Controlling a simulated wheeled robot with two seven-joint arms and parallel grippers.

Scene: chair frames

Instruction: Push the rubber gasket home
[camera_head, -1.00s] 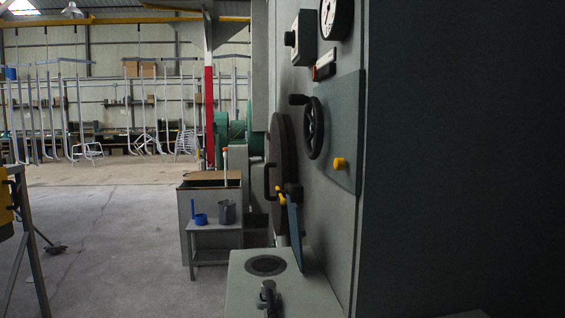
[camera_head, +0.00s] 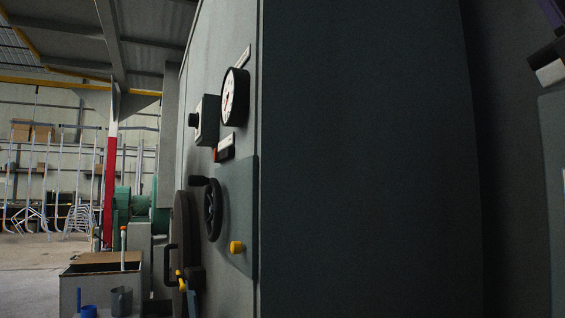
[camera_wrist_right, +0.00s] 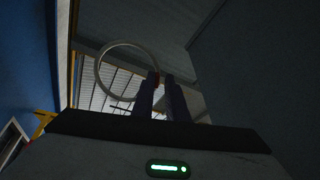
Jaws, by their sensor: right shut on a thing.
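The rubber gasket (camera_wrist_right: 98,72) shows in the right wrist view as a pale, thin ring. My right gripper (camera_wrist_right: 161,82) is shut on its right side, with the ring standing out to the left of the dark purple fingers. In the head view, only a purple and black part of my right gripper (camera_head: 552,14) shows at the upper right edge, and the gasket is not seen there. A round dark door (camera_head: 181,240) with a handle is seen nearly edge-on on the machine's front. The gasket's seat cannot be made out. My left gripper is out of view.
The large grey machine (camera_head: 360,150) fills the middle, its dark side close to me. Its front carries a gauge (camera_head: 235,97), a handwheel (camera_head: 213,210) and a yellow knob (camera_head: 237,247). A bin (camera_head: 85,268) and a grey cup (camera_head: 121,300) stand at lower left.

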